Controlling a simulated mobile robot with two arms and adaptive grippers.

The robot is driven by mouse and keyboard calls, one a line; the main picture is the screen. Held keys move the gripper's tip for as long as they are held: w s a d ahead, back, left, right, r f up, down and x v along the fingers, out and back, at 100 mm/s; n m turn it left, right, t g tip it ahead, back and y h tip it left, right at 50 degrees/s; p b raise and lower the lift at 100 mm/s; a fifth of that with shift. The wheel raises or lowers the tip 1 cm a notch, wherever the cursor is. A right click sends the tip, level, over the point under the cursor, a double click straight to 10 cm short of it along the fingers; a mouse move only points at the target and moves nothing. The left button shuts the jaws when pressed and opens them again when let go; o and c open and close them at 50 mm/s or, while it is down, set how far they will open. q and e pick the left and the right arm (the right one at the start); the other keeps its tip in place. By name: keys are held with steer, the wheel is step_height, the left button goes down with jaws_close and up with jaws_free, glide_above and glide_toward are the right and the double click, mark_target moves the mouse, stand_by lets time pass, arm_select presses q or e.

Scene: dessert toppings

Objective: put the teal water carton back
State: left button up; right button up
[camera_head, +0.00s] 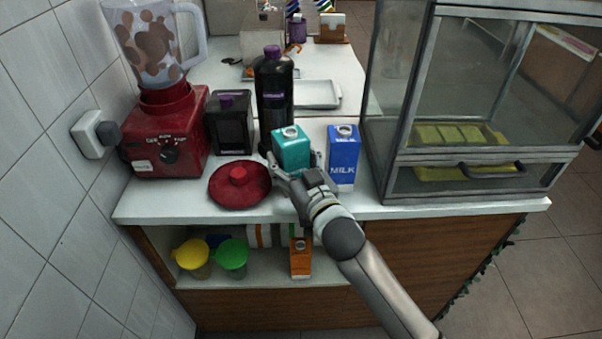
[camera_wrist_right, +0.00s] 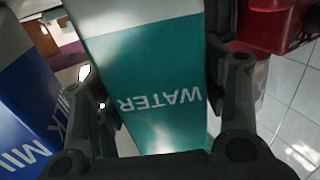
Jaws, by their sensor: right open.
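The teal water carton (camera_head: 291,148) stands upright on the white counter, between the red lid and the blue milk carton. My right gripper (camera_head: 296,172) is at its near side, with its fingers open on either side of the carton. In the right wrist view the carton (camera_wrist_right: 148,85) fills the space between the two fingers (camera_wrist_right: 165,110), its WATER lettering upside down. Whether the fingers touch it cannot be told. My left gripper does not show.
The blue milk carton (camera_head: 343,157) stands close on the right, and the red lid (camera_head: 239,185) lies on the left. A dark bottle (camera_head: 273,92) stands behind. A glass display case (camera_head: 470,100) bounds the right; a red blender (camera_head: 165,130) bounds the left. A shelf (camera_head: 270,270) below holds several items.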

steer(key=v, duration=1.2)
steer(key=shift+b, duration=0.3)
